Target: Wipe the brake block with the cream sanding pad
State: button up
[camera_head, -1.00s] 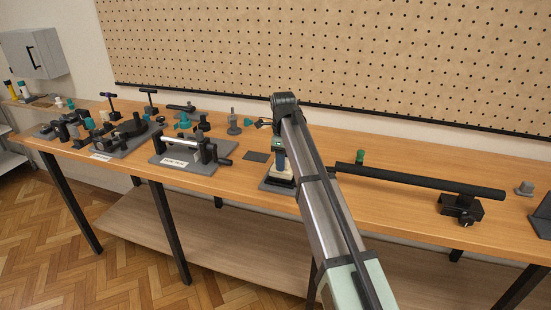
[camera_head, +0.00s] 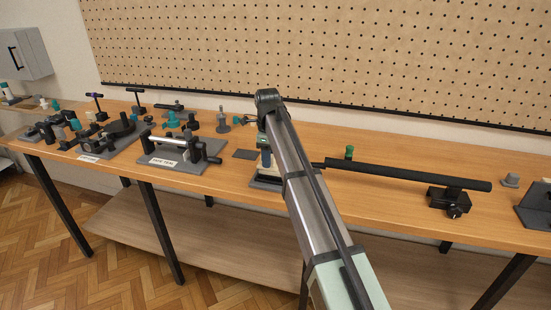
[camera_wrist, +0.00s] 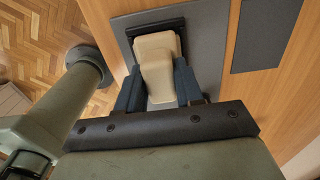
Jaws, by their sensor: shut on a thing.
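The cream sanding pad (camera_wrist: 155,55) sits between the two dark blue fingers of my gripper (camera_wrist: 158,88) in the wrist view. My gripper is shut on it. A black-edged holder (camera_wrist: 150,29) on a grey plate (camera_wrist: 203,40) lies around the pad's far end; I cannot tell whether the pad touches it. In the head view my gripper (camera_head: 266,160) is low over that grey plate (camera_head: 262,184), and my arm hides part of it. I cannot tell which thing is the brake block; a labelled grey fixture (camera_head: 160,158) with a clamped bar stands to the left.
A flat dark grey plate (camera_head: 243,154) lies just behind my gripper. Several tools and another labelled fixture (camera_head: 92,155) crowd the left. Bare wood (camera_head: 335,198) shows right of my arm.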

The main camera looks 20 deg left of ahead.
jog(key=a, duration=0.2)
jog(key=shift+a, duration=0.3)
jog(key=shift+r, duration=0.15)
notch_tip(320, 180, up, 8)
dwell(0.3)
